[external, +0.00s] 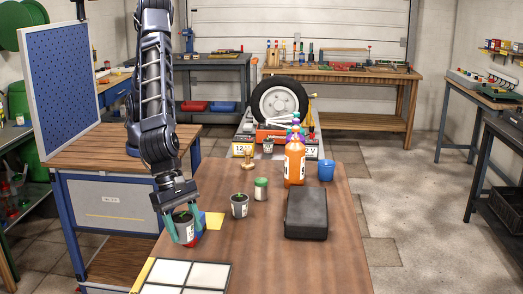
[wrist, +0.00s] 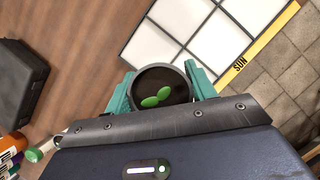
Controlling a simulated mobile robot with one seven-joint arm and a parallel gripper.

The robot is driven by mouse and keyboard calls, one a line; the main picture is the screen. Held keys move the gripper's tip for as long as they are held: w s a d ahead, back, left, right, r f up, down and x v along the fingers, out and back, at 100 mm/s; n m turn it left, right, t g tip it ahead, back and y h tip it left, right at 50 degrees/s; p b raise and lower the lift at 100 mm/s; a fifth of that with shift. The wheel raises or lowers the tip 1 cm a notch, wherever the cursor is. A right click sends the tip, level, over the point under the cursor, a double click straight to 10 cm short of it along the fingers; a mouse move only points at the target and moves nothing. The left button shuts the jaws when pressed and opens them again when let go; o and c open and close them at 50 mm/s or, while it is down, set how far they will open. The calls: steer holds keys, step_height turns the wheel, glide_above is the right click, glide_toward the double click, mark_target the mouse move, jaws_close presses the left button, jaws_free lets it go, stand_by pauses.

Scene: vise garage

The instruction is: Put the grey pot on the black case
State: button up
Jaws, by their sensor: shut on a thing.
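My gripper (external: 182,229) has its teal fingers shut on a grey pot (external: 183,222) with dark soil and a green sprout, at the left side of the wooden table. In the wrist view the pot (wrist: 163,88) sits between the two fingers (wrist: 161,88), seen from above. I cannot tell whether the pot is clear of the table. The black case (external: 307,213) lies closed and flat on the table to the right, with nothing on top. The case also shows at the left edge of the wrist view (wrist: 20,90).
Another potted plant (external: 240,206) and a green-and-white can (external: 261,189) stand between my gripper and the case. An orange bottle (external: 294,162) and a blue cup (external: 326,170) stand behind the case. A white tiled panel (external: 185,274) lies at the front left. The table right-front is clear.

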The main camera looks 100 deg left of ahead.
steer(key=w+a+r+n+t+y, duration=0.1)
steer(key=w+a+r+n, duration=0.25)
steer(key=w+a, duration=0.5)
steer(key=w+a+r+n+y, duration=0.1)
steer(key=w+a+r+n, duration=0.4)
steer(key=w, duration=0.6)
step_height(320, 180, up, 6)
steer(key=f+n+y, duration=0.1)
steer(key=n+y, duration=0.2)
steer(key=n, duration=0.1)
glide_above(315, 203)
steer(key=s, duration=0.2)
steer(key=f, duration=1.9)
steer(key=shift+w+d, duration=0.1)
steer(key=shift+d, duration=0.1)
steer(key=shift+f, duration=0.1)
steer(key=o, duration=0.8)
steer(key=shift+o, duration=1.2)
